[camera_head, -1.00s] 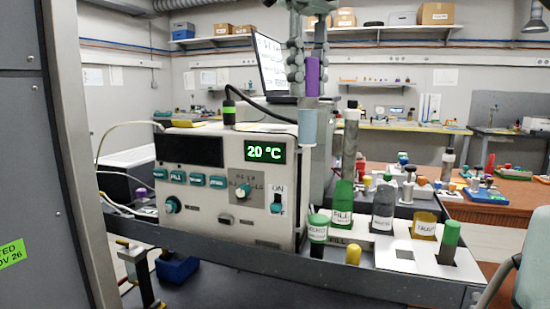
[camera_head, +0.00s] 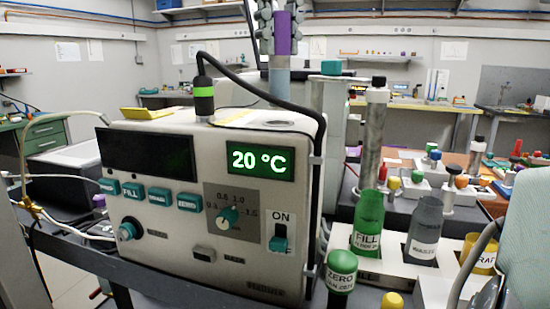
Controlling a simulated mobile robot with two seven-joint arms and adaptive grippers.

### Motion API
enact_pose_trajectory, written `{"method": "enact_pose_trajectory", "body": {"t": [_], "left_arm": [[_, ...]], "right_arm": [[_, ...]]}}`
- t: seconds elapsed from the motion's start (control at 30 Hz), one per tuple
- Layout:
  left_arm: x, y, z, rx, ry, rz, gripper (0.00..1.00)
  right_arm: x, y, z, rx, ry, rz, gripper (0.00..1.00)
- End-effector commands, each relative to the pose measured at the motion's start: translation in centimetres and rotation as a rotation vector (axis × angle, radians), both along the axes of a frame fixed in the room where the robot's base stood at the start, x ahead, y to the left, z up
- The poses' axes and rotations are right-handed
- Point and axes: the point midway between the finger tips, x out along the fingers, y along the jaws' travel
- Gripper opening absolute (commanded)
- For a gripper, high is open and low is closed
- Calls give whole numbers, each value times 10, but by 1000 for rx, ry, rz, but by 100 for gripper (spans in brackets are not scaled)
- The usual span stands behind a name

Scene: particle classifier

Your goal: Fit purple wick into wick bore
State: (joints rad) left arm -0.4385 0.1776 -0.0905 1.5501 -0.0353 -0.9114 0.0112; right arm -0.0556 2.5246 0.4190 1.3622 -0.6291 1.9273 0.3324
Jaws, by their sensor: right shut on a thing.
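The purple wick (camera_head: 283,33) is upright at the top centre, with a pale blue-grey lower part (camera_head: 280,75). My right gripper (camera_head: 281,47) comes down from above, with grey fingers on both sides of the purple part, shut on it. The wick's lower end is close to the back top edge of the white instrument (camera_head: 150,142); its tip is not clear behind the black cable. A round recess (camera_head: 284,123) shows on the instrument's top, below the wick; I cannot tell whether it is the wick bore. My left gripper is out of view.
A black cable (camera_head: 262,90) arches from a green-banded plug (camera_head: 204,98) over the instrument's top. To the right stand a metal column (camera_head: 373,135), a green FILL bottle (camera_head: 367,222), a grey bottle (camera_head: 425,228) and a green-capped ZERO bottle (camera_head: 341,270).

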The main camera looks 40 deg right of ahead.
Motion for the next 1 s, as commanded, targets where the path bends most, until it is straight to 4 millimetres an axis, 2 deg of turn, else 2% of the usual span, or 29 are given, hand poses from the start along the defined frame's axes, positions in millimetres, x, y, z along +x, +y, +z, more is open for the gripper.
{"method": "enact_pose_trajectory", "body": {"t": [0.17,0.4,0.57,0.8,1.0], "left_arm": [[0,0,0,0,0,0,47],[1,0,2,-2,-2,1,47],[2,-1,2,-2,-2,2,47],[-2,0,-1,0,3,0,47],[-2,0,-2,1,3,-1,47]], "right_arm": [[0,0,-5,0,1,2,0],[-1,0,-46,1,1,2,0],[-1,0,-61,0,1,1,0],[-1,0,-94,0,1,1,0],[0,0,-100,0,-1,1,0]]}}
